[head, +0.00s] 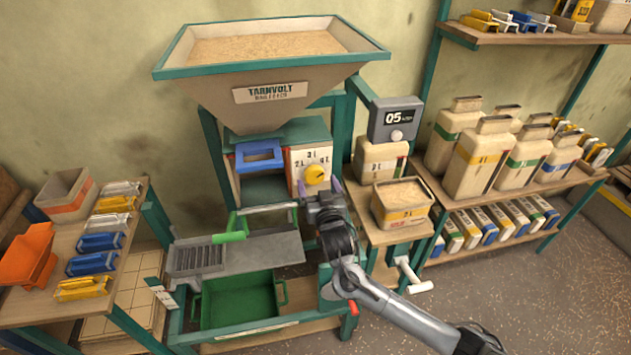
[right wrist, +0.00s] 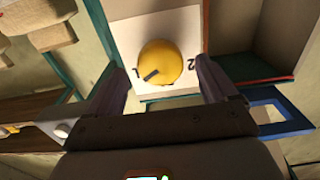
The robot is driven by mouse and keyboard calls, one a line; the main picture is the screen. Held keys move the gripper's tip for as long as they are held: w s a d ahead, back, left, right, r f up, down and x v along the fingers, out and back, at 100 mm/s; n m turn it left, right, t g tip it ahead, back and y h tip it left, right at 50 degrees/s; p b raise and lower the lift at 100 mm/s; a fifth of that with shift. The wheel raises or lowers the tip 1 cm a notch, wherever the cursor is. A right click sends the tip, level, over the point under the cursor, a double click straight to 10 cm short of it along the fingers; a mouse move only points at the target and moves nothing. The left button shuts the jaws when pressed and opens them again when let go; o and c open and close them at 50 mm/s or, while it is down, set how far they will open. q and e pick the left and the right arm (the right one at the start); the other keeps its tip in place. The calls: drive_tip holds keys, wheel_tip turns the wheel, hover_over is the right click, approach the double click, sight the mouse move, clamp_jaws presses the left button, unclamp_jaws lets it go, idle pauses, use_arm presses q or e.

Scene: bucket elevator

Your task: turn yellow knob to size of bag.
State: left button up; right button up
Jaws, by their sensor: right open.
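The yellow knob (head: 314,174) sits on a white dial plate (head: 298,163) at the front of the hopper machine. The plate has litre markings around the knob; 3 L at the top is the clearest. In the right wrist view the yellow knob (right wrist: 166,62) has a dark pointer mark toward its lower left. My right gripper (head: 319,187) is open in front of the knob, its fingers on either side of it in the wrist view; contact cannot be told. An open bag of grain (head: 402,218) with a yellow band stands right of the machine. My left gripper is out of view.
A grey display (head: 396,120) reading 05 stands above another bag (head: 381,162). Several banded bags fill the right shelf (head: 520,188). A blue frame (head: 259,155) sits left of the dial. A green bin (head: 238,302) and grey tray (head: 255,253) lie below.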

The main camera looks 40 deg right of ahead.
sight(315, 179)
drive_tip(key=shift+x, duration=1.55)
drive_tip(key=shift+c, duration=0.4)
drive_tip(key=c, duration=1)
